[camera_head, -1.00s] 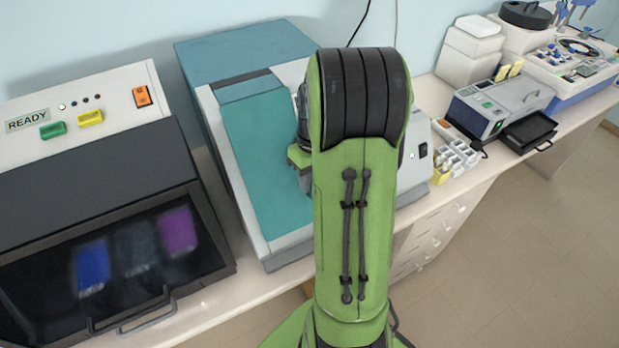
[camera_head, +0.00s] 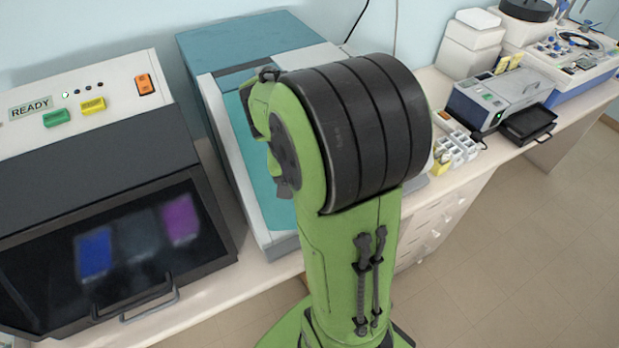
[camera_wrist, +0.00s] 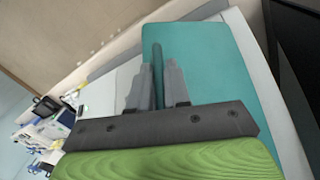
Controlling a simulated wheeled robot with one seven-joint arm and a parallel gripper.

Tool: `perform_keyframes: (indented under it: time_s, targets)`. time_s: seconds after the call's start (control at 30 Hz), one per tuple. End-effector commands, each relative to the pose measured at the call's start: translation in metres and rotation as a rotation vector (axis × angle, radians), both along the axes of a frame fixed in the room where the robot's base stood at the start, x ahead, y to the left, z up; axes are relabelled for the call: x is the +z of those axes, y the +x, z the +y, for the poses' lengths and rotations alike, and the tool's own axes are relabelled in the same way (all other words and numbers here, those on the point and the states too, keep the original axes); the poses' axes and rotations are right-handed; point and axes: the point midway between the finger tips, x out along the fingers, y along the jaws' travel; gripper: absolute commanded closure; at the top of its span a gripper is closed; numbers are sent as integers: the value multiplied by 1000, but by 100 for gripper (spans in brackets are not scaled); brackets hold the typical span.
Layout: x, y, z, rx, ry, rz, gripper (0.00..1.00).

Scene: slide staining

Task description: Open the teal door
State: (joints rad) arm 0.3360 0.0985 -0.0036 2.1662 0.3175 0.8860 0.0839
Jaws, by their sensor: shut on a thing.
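The teal door (camera_head: 238,135) is a flat, sloping panel on the front of a white and teal cabinet (camera_head: 245,40). My arm covers its right part in the head view. The door fills the middle of the wrist view (camera_wrist: 215,65), and a slim teal bar handle (camera_wrist: 157,55) stands on it. My gripper (camera_wrist: 157,78) has one grey finger on each side of this bar and is shut on it.
A dark-windowed machine (camera_head: 100,170) with a READY label and a front handle stands close on the left. A white rack (camera_head: 455,150) and a grey-blue device (camera_head: 500,95) with a black tray (camera_head: 527,124) stand to the right. The floor (camera_head: 530,230) at the right is clear.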

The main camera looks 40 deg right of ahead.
Motion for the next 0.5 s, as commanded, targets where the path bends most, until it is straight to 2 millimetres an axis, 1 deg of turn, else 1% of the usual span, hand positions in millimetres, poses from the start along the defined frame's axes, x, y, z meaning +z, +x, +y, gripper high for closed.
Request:
perform_keyframes:
  time_s: [0.2, 0.5]
  targets:
    - [9, -5, 27, -171, -94, 25, 100]
    - [15, -6, 63, -405, -213, 60, 100]
